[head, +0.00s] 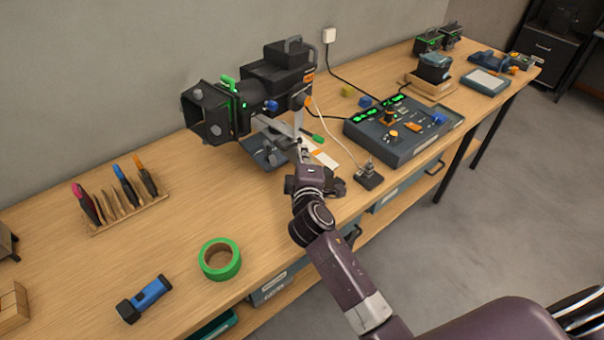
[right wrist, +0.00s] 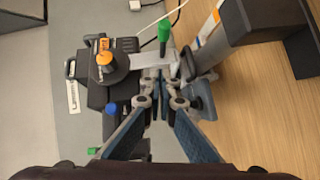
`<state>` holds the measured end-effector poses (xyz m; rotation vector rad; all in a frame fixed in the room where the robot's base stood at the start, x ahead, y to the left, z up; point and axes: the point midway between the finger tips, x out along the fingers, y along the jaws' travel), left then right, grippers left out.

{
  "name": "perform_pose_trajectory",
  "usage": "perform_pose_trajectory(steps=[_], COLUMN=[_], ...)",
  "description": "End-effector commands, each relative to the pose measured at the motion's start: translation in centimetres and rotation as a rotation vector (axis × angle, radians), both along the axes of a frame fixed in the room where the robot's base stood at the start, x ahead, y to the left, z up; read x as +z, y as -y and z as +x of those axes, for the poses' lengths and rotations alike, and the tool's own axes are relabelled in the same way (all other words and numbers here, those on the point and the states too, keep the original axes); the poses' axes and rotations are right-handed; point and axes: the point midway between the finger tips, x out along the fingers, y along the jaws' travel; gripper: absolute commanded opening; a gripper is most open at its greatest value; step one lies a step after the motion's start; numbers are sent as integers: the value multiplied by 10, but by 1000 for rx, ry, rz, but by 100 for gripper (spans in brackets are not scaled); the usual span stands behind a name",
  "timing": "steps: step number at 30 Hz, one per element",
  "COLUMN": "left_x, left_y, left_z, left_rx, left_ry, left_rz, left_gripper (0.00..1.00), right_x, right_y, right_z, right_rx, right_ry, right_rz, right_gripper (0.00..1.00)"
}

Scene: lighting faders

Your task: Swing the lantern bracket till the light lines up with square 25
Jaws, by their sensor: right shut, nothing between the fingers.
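The black stage lantern (head: 285,72) stands on the wooden workbench, its barn-door end (head: 203,112) facing left. Its light grey bracket (head: 277,128) shows low on the lantern's near side, and a green-handled knob (head: 317,139) sits near its right end. My right gripper (head: 302,148) is shut with nothing between its fingers, close to the bracket. In the right wrist view the shut fingertips (right wrist: 160,84) lie just beside the pale bracket (right wrist: 153,61), below the green handle (right wrist: 163,30); contact is unclear. Square 25 and a light spot are not discernible. My left gripper is not in view.
A control desk with faders (head: 400,130) stands to the right, with a small black box (head: 368,177) on a cable nearer. Green tape (head: 235,262), a blue flashlight (head: 146,298) and a tool rack (head: 128,213) lie left. Bench between rack and lantern is clear.

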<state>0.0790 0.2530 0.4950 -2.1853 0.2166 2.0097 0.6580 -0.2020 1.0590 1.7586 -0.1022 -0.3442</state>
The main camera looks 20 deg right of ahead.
Motion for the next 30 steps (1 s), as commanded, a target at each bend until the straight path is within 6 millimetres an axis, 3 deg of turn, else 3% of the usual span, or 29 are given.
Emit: perform_pose_trajectory(steps=[4, 12, 20, 25, 30], left_x=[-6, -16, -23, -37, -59], left_y=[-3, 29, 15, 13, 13], left_z=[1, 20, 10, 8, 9], left_rx=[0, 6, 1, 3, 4], left_ry=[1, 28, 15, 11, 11], left_rz=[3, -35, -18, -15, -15], left_gripper=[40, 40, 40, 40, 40], right_x=[1, 8, 10, -22, -64], right_y=[-4, -13, -17, -10, 8], right_z=[-19, -59, -78, -74, -69], right_rx=[0, 0, 3, 36, 64], right_ry=[0, 0, 2, 36, 75], right_rz=[0, 2, 19, 254, 738], right_gripper=[0, 0, 0, 0, 0])
